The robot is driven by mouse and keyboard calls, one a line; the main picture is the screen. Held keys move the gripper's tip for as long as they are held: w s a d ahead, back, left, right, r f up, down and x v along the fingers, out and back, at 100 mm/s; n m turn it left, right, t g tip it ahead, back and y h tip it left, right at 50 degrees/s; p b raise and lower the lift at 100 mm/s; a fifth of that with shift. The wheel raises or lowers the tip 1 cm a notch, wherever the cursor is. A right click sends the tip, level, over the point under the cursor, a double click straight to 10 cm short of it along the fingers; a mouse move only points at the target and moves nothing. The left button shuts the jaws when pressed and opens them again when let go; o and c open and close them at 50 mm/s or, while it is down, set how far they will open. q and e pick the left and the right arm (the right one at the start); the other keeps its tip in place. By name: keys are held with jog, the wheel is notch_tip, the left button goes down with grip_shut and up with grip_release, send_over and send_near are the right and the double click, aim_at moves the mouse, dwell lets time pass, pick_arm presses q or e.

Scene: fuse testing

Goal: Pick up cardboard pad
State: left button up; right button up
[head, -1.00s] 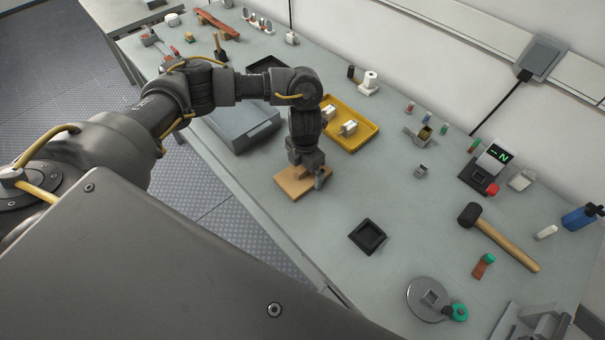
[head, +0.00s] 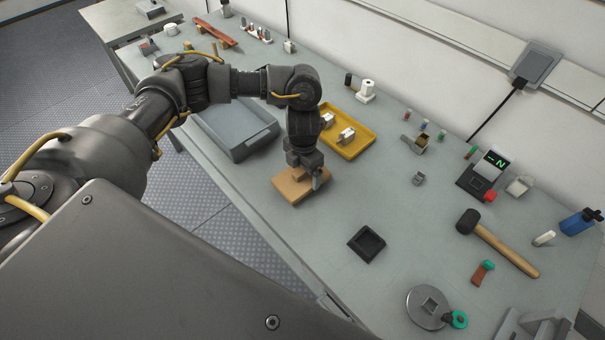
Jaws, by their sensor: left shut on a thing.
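The cardboard pad (head: 291,190) is a flat tan square with a small raised block on top, at the middle of the head view. My left gripper (head: 307,178) points down over it and is shut on it, at the raised block. The fingers partly hide the block. The pad looks level and very slightly above the grey table (head: 318,222), though the gap is hard to tell. My right gripper is not in view.
A yellow tray (head: 364,147) with white parts lies just behind my left gripper, and a grey case (head: 232,128) lies to the left. A square black tray (head: 367,244) sits in front right. A mallet (head: 505,248) lies further right. Table between pad and black tray is clear.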

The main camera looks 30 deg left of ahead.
pick_arm(q)
jog(key=d+r, duration=0.1)
jog(key=r, duration=0.1)
jog(key=s+d+r, duration=0.1)
jog(key=d+r, duration=0.2)
jog(key=r, duration=0.1)
jog(key=shift+s+d+r, duration=0.1)
jog(key=shift+s+d, duration=0.2)
jog(key=shift+s, duration=0.05)
jog(key=s+d+r+b, duration=0.3)
jog(key=d+r, duration=0.1)
jog(key=d, duration=0.4)
jog(key=shift+s+d, duration=0.15)
jog(key=shift+s, duration=0.15)
